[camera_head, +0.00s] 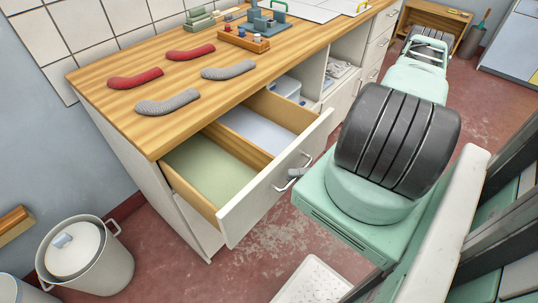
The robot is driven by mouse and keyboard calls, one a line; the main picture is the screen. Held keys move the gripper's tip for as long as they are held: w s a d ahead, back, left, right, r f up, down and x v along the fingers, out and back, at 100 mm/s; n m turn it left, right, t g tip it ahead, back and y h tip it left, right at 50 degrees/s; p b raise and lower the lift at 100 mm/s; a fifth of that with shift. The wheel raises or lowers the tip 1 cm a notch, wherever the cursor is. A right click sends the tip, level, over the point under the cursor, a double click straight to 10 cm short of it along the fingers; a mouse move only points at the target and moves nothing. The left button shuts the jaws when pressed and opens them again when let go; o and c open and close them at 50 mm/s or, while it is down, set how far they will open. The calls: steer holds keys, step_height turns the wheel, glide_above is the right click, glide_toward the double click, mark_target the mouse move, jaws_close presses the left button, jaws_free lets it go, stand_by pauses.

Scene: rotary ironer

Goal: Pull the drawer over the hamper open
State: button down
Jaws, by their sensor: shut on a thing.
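The drawer (270,190) at the near end of the wooden-topped counter stands pulled out, its white front well clear of the cabinet. Inside, a wooden divider separates a green-floored compartment from a pale blue-floored one; both look empty. Its metal bar handle (305,161) is on the front. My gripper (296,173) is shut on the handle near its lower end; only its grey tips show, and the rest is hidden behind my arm. A white front lies below the drawer; I cannot tell whether it is the hamper.
Grey and red padded pieces (165,101) lie on the counter (140,135). A wooden tray (240,38) of small items stands farther back. Open shelves (315,70) are beyond the drawer. A lidded white bin (85,275) stands at lower left. Red floor shows below the drawer.

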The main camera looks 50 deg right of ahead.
steer(key=s+b, duration=0.1)
steer(key=s, duration=1.2)
steer(key=shift+s+d+b, duration=0.25)
steer(key=shift+d+b, duration=0.05)
steer(key=c, duration=1.8)
jaws_free()
steer(key=shift+o, duration=0.2)
steer(key=b+v, duration=0.4)
steer(key=v, duration=1.3)
steer(key=shift+s+d, duration=0.15)
